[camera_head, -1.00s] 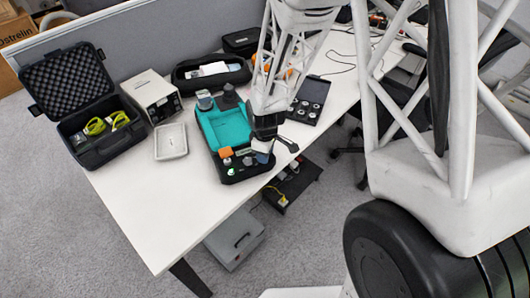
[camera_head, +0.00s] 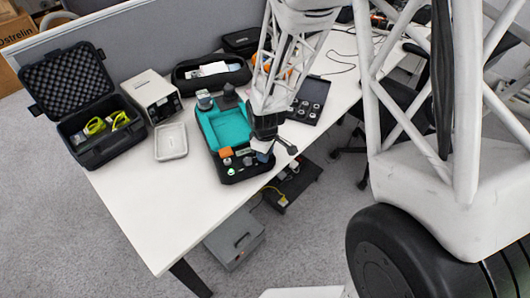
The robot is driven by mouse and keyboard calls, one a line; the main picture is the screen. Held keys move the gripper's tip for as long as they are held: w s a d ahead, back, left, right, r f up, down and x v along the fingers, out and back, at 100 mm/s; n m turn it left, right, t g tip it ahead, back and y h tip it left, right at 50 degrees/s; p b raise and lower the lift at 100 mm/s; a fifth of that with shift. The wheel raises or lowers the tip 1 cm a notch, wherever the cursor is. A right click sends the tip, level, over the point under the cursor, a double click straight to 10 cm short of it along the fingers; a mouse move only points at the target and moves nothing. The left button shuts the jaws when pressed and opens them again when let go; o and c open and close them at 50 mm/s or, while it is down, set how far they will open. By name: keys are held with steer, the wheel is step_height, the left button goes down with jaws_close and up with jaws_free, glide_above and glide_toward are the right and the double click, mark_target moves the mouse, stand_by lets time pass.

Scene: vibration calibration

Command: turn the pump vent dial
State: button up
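A black device with a teal recessed top (camera_head: 222,127) lies on the white table. It is likely the pump unit, with small controls along its near end: an orange block (camera_head: 225,152), a lit green spot (camera_head: 231,172) and small knobs (camera_head: 247,161). I cannot tell which of these is the vent dial. My gripper (camera_head: 274,153) is over the near right corner of the device, close to the controls. One dark finger sticks out to the right past the device's edge. A small blue-grey piece shows beside the fingers. The fingers' gap and any contact are too small to tell.
An open black case (camera_head: 100,150) with yellow-green items, a white box instrument (camera_head: 152,95) and a grey tray (camera_head: 171,141) stand to the left. A black pouch (camera_head: 212,72) lies behind. A dark tray of round pieces (camera_head: 309,100) lies right. The near left table (camera_head: 150,215) is clear.

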steer(key=m, duration=0.3)
steer(key=shift+m, duration=0.4)
steer(key=m, duration=0.4)
steer(key=shift+r, duration=0.1)
steer(key=m, duration=0.9)
steer(key=o, duration=0.6)
steer(key=shift+o, duration=0.2)
